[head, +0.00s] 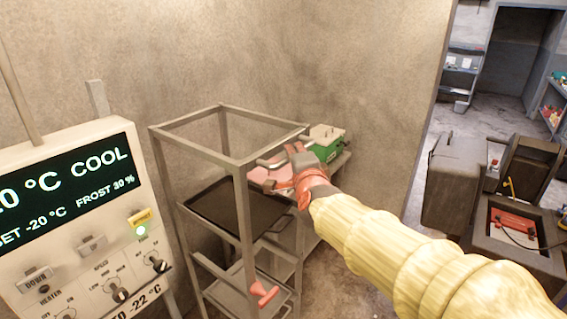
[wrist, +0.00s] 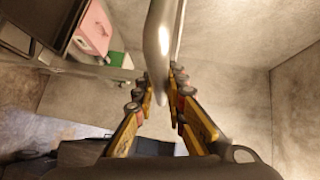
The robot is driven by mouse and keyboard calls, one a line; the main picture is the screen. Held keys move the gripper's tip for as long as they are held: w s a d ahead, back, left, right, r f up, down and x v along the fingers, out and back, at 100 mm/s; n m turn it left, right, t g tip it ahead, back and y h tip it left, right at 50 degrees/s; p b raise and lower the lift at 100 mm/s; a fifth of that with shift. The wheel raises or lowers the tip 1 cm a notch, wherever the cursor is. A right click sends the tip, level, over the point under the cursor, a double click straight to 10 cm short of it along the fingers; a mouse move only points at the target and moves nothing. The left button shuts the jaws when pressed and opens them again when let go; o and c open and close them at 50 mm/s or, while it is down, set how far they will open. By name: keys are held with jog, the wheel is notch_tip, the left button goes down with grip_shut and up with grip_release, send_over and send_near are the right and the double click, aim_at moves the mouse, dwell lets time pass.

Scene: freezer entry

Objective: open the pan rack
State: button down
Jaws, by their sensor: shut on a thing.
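The pan rack (head: 237,225) is an open grey metal frame in the middle of the head view. It holds a dark flat pan (head: 225,208) on a middle level. My gripper (head: 290,162) is at the rack's upper right, at the end of my yellow-sleeved arm. In the wrist view a smooth metal bar handle (wrist: 162,40) runs down between the fingers of my gripper (wrist: 163,88), which is shut on it. In the head view my fingers partly hide the handle and the things behind it.
A control panel (head: 75,215) with a display and knobs stands close at left. A green and white box (head: 325,143) sits behind the rack; a pink box (wrist: 95,30) shows in the wrist view. Dark cabinets (head: 455,185) and a doorway are at right. Bare floor lies between.

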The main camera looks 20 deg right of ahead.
jog(key=shift+s+d+f+b, duration=0.25)
jog(key=shift+s+d+b, duration=0.25)
jog(key=shift+s, duration=0.2)
jog(key=c, duration=1.8)
grip_release()
jog(key=shift+r, duration=0.2)
jog(key=shift+s, duration=0.1)
jog(key=v, duration=1.2)
